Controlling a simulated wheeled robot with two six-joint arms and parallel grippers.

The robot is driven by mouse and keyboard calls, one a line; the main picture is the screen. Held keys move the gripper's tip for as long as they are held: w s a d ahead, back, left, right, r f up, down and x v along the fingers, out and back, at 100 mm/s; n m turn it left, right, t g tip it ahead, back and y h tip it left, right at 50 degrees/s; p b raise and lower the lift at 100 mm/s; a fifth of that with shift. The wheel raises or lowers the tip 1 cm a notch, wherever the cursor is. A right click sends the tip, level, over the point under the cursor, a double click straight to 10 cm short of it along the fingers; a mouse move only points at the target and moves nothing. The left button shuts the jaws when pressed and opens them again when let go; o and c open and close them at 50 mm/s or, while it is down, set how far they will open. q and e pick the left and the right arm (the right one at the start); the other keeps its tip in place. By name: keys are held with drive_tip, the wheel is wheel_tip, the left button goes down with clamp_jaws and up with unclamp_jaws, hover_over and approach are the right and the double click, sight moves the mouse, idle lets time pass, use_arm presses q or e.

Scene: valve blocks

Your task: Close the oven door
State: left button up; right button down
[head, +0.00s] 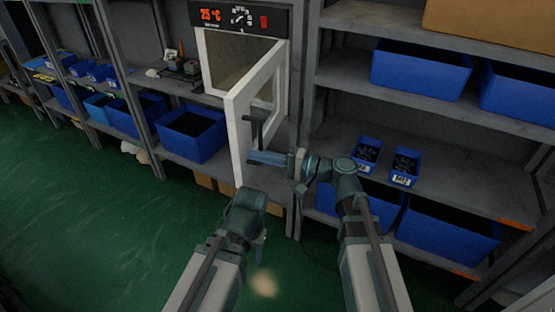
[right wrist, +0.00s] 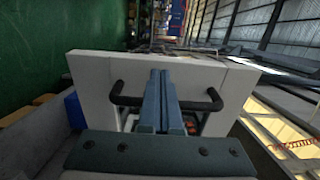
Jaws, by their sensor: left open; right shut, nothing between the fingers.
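The oven (head: 239,18), with a red 25 °C display, stands in the shelving in the head view. Its white-framed door (head: 234,140) is open, swung out towards me from the right side of the opening. A dark handle (head: 257,127) is on the door's right-hand face. My right gripper (head: 252,158) is shut and empty beside that face, pointing left. In the right wrist view, its fingers (right wrist: 162,95) cross in front of the middle of the black handle (right wrist: 122,100); whether they touch is unclear. My left gripper (head: 262,248) is open, low over the floor, away from the door.
Shelves with blue bins (head: 192,135) stand left of the oven. More blue bins (head: 420,70) and two small labelled bins (head: 404,166) are on the right shelves, close to my right arm. The green floor (head: 90,210) at left is clear.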

drive_tip(key=shift+x, duration=1.15)
